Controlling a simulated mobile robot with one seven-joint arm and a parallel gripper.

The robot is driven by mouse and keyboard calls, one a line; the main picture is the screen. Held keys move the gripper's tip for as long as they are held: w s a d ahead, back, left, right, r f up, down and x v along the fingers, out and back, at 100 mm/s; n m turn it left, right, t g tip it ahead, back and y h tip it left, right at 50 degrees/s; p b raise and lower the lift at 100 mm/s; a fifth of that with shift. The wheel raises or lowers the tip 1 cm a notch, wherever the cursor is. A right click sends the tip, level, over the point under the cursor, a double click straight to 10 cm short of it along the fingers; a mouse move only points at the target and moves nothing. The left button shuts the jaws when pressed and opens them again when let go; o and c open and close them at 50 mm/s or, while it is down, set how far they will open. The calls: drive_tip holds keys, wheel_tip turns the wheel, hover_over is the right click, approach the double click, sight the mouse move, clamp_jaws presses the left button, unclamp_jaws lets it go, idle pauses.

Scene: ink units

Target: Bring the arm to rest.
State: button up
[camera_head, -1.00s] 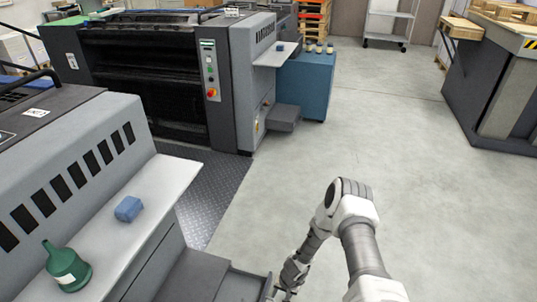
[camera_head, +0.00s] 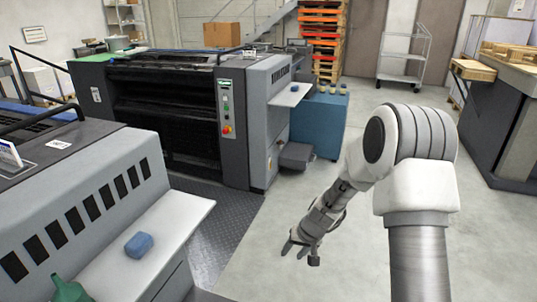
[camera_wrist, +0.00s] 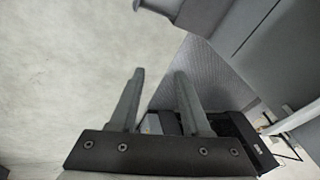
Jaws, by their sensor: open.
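My gripper (camera_head: 295,248) hangs at the end of my bent arm, over the floor to the right of the near grey press unit. In the wrist view my gripper (camera_wrist: 157,95) shows two grey fingers standing apart with nothing between them. Its fingers point toward the pale concrete floor (camera_wrist: 60,70) and the dark tread plate (camera_wrist: 195,75). It touches nothing that I can see.
A blue block (camera_head: 139,245) and a partly cut-off green bottle (camera_head: 70,290) sit on the near unit's grey shelf (camera_head: 165,225). The far press (camera_head: 165,115) and a blue cabinet (camera_head: 320,122) stand ahead. A trolley (camera_head: 403,55) stands behind.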

drive_tip(key=s+d+r+n+t+h, duration=0.1)
drive_tip(key=s+r, duration=0.4)
drive_tip(key=r, duration=0.6)
drive_tip(key=s+d+r, duration=0.1)
drive_tip(key=s+r, duration=0.5)
drive_tip(key=r, duration=0.5)
drive_tip(key=s+d+r+t+h, duration=0.15)
drive_tip(key=s+r, duration=0.25)
drive_tip(key=s, duration=0.5)
drive_tip(key=s+d+r+h, duration=0.1)
drive_tip(key=s+d+r, duration=0.25)
drive_tip(key=s, duration=0.45)
wheel_tip(320, 180, up, 15)
drive_tip(key=p, duration=1.4)
drive_tip(key=shift+s+a, duration=0.15)
drive_tip(key=shift+s, duration=0.25)
drive_tip(key=shift+f+y, duration=0.1)
drive_tip(key=shift+y, duration=0.15)
